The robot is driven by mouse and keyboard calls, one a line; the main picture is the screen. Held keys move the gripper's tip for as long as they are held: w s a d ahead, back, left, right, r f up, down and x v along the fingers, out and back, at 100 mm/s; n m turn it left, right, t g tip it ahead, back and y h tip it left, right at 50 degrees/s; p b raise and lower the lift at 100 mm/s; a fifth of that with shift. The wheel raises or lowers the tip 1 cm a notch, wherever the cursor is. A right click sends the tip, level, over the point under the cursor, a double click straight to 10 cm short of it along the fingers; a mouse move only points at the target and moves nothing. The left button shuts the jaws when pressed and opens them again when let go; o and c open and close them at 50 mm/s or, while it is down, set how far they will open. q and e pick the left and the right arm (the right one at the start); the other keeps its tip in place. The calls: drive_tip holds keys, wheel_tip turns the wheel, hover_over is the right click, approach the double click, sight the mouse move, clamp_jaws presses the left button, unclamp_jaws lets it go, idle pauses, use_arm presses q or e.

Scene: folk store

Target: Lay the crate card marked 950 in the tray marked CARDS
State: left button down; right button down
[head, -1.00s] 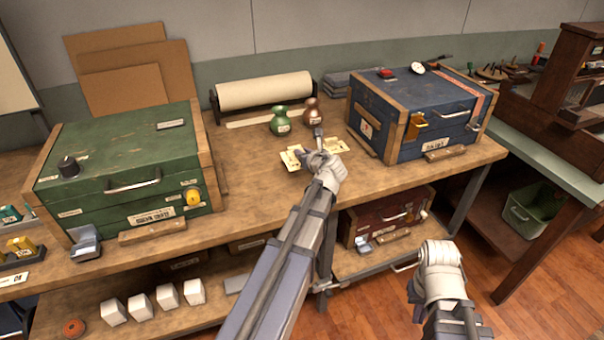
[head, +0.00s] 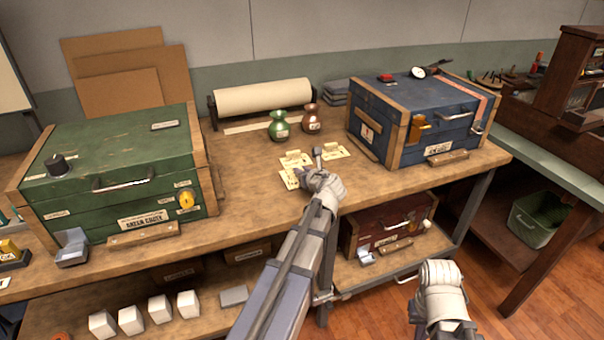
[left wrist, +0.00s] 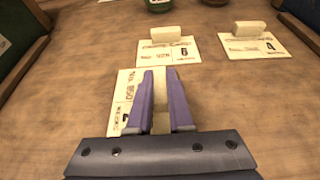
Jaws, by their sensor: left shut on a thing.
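My left gripper (head: 312,180) is over the worktop, and its purple fingers (left wrist: 160,100) are shut on the pale block of a cream crate card (left wrist: 126,92). This card's print is turned sideways and looks like 950. It also shows in the head view (head: 288,180), partly hidden by the gripper. I cannot tell whether it touches the wood. Two other cards lie just beyond, one showing 6 (left wrist: 182,52) and one showing 4 (left wrist: 262,46), each with a pale block. My right gripper (head: 440,280) is low at the right, its fingers not clear. I can read no tray marked CARDS.
A green crate (head: 110,165) stands left and a blue crate (head: 415,105) right on the worktop (head: 240,200). A green vase (head: 279,126), a brown vase (head: 311,118) and a paper roll (head: 262,97) are behind the cards. Bare wood lies between the green crate and the cards.

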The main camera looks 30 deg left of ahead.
use_arm(q)
drive_tip(key=shift+f, duration=0.15)
drive_tip(key=c, duration=0.8)
unclamp_jaws()
drive_tip(key=shift+s+d+r, duration=0.15)
drive_tip(key=shift+s+r, duration=0.05)
drive_tip(key=shift+r, duration=0.15)
drive_tip(key=p+v, duration=0.4)
drive_tip(key=v, duration=0.6)
drive_tip(key=shift+s+r, duration=0.1)
drive_tip(key=shift+r, duration=0.05)
drive_tip(key=shift+s+d+r+p, duration=0.1)
drive_tip(key=shift+s+d+p, duration=0.25)
drive_tip(key=shift+d, duration=0.15)
